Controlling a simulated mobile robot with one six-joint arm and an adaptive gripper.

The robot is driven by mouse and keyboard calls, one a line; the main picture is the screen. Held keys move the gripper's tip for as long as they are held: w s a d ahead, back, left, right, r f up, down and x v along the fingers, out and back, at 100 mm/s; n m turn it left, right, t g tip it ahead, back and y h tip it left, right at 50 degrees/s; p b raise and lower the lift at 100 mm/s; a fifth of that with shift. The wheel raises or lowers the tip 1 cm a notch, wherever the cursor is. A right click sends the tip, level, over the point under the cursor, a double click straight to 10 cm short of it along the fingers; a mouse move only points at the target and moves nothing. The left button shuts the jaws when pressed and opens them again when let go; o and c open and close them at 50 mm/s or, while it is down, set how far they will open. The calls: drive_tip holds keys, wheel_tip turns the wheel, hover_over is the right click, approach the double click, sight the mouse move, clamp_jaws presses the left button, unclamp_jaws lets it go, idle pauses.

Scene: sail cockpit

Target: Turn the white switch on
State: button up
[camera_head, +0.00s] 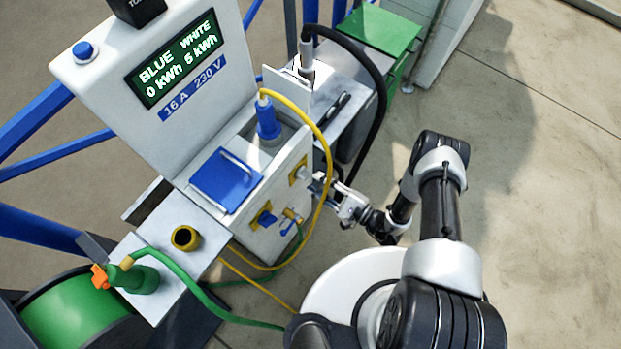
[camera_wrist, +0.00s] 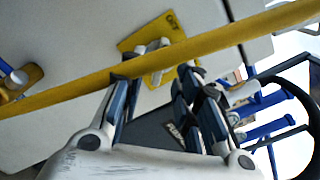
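The white switch (camera_head: 300,173) sits on a yellow plate on the front of the grey power pedestal (camera_head: 80,68), above and right of the blue switch (camera_head: 264,218). My gripper (camera_head: 320,186) is just right of the white switch. In the wrist view the white switch (camera_wrist: 152,62) lies ahead, between the fingertips of my open gripper (camera_wrist: 153,80). A yellow cable (camera_wrist: 70,92) crosses in front of the switch at the fingertips and hides part of it. I cannot tell whether the fingers touch the switch or cable.
The yellow cable (camera_head: 326,170) loops from a blue plug (camera_head: 267,120) down past the white switch. A black hose (camera_head: 381,90) arches behind my gripper. A green hose (camera_head: 190,285) runs at the lower left. Paved floor (camera_head: 530,180) to the right is clear.

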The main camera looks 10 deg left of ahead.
sight(304, 175)
drive_tip(key=shift+x, duration=1.75)
drive_tip(key=shift+c, duration=0.2)
clamp_jaws()
